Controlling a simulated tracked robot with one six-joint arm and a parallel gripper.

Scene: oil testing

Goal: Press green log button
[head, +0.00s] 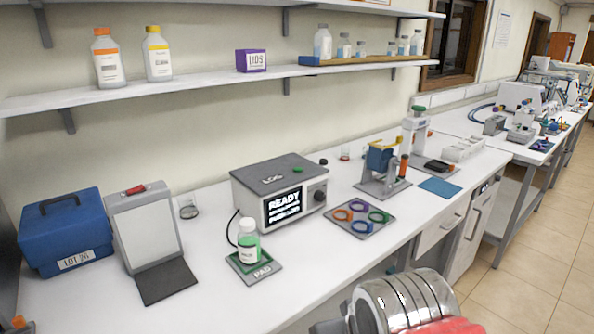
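The grey tester box (256,192) stands on the white bench in the middle of the head view. Its dark top carries the word LOG and a small green button (297,169) near the right side. The button is in plain sight, with nothing over it. The front screen (283,206) reads READY, with smaller lines below that I cannot read. Part of my arm shows at the bottom edge, in front of the bench and well apart from the box. I cannot make out the fingers of my gripper.
A bottle with green content (248,240) stands on the PAD (244,270) in front of the box. A mat with colored rings (378,207) and a blue-topped stand (377,180) are to its right. A shelf (200,87) overhangs behind. The bench front is clear.

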